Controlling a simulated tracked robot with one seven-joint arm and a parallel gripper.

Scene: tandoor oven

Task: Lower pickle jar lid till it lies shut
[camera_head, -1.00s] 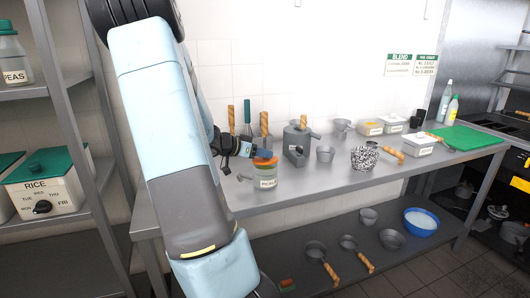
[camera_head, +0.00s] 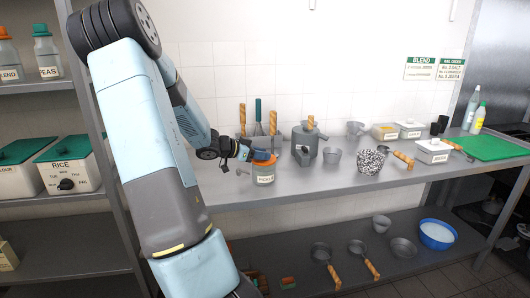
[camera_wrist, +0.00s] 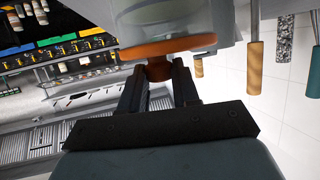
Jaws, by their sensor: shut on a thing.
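The pickle jar (camera_head: 264,177) is a squat grey, see-through jar with a "PICKLE" label, upright on the steel counter. Its orange lid (camera_head: 266,162) is at the jar's mouth; I cannot tell whether it lies flat all round. In the wrist view the lid (camera_wrist: 168,47) shows as an orange disc edge across the pale jar (camera_wrist: 165,15). My gripper (camera_head: 250,155) comes from the left at the jar's top. In the wrist view its two dark fingers (camera_wrist: 158,78) are shut on the lid's orange tab, which they partly hide.
Several wooden-handled tools stand behind. The counter's front edge (camera_head: 320,192) is close before the jar.

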